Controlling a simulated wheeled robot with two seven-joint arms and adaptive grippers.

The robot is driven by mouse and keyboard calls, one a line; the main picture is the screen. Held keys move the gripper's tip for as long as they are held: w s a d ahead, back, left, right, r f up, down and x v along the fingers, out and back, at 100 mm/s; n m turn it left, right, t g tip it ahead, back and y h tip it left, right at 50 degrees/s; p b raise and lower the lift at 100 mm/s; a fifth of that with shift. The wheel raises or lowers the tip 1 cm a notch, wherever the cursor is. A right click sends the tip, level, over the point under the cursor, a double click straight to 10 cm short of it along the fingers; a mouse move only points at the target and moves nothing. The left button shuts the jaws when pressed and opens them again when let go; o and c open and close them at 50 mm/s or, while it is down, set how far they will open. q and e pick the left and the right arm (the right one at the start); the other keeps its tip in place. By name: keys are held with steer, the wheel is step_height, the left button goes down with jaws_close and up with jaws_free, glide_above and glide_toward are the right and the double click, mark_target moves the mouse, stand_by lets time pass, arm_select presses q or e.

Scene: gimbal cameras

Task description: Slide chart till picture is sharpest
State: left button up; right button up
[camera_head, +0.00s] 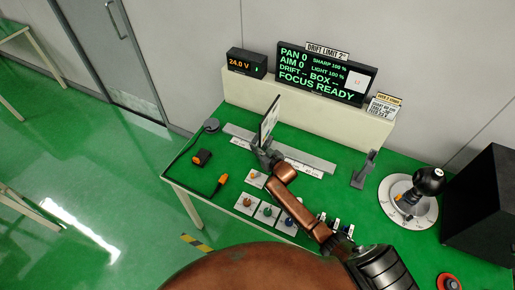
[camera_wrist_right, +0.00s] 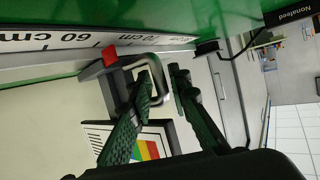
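The chart (camera_head: 269,118) is a thin upright panel, seen nearly edge-on, on a grey rail (camera_head: 310,159) on the green bench. In the right wrist view its coloured face (camera_wrist_right: 150,150) shows, partly behind a finger. A metal loop handle (camera_wrist_right: 157,70) rises from its dark carriage, which has a red marker (camera_wrist_right: 110,57) by the scale, near 60 to 70 cm. My right gripper (camera_head: 265,150) is at the carriage. In the wrist view its fingers (camera_wrist_right: 162,92) are apart, with the handle's end between them; contact is unclear. The display (camera_head: 325,75) reads SHARP 100 % and FOCUS READY. My left gripper is not in view.
A black 24.0 V box (camera_head: 246,63) stands on the ledge behind. Knob plates (camera_head: 267,212) lie in front of the rail. A grey upright bracket (camera_head: 364,170) stands right of the rail, then a round dial with a joystick (camera_head: 409,199) and a large black box (camera_head: 480,205).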

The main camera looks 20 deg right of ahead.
steer(key=v, duration=1.2)
stand_by(0.4)
